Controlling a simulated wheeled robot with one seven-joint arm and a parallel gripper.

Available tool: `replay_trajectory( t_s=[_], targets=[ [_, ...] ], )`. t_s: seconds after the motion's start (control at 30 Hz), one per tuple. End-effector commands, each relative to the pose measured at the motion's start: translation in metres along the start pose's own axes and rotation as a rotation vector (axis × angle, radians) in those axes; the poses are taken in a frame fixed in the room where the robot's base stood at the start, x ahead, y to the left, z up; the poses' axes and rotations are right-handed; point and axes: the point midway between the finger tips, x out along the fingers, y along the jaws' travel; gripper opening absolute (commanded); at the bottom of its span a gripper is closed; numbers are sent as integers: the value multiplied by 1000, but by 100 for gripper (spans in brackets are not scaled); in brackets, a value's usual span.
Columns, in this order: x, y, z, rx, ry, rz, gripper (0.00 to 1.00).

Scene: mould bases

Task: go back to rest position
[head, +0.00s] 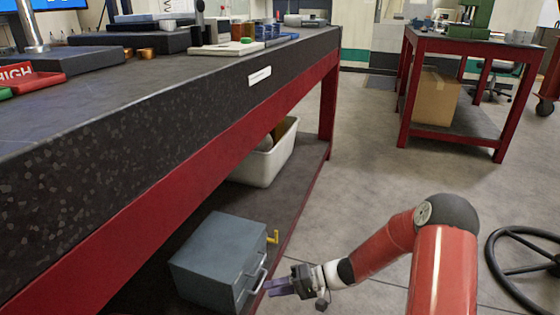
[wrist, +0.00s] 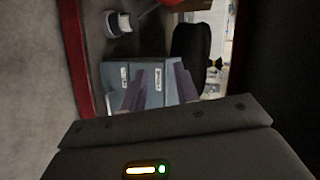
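My gripper (head: 272,287) is low at the front of a grey-blue drawer cabinet (head: 212,252) on the bench's lower shelf. In the head view its purple fingers point left, close to the lower drawer handle (head: 257,287); whether they touch it I cannot tell. In the wrist view the two fingers of my gripper (wrist: 162,80) stand apart with nothing seen held between them. The labelled front of the cabinet (wrist: 115,75) shows behind them. My red arm reaches in from the lower right.
The dark bench top (head: 120,110) overhangs the shelf (head: 300,180). A white bin (head: 268,165) stands farther back on the shelf. A yellow piece (head: 273,237) is beside the cabinet. A black wheel (head: 525,268) is at right. Open floor (head: 370,150) lies between the benches.

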Motion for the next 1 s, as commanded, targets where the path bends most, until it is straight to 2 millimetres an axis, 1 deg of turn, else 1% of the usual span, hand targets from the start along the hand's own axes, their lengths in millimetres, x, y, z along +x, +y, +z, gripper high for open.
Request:
replay_trajectory(
  t_s=[0.03,0.2,0.33,0.47,0.63,0.77,0.9,1.0],
  targets=[
    [-7,-18,6,-21,-44,64,30],
    [-33,-60,32,-45,-156,283,30],
    [-57,-91,51,-61,-197,461,30],
    [-83,-123,71,-79,-201,637,30],
    [-118,-163,99,-103,-147,855,30],
    [-145,-193,121,-121,-64,1003,30],
    [-174,-222,147,-147,59,1137,30],
    [-193,-240,166,-163,160,1208,30]
  ],
)
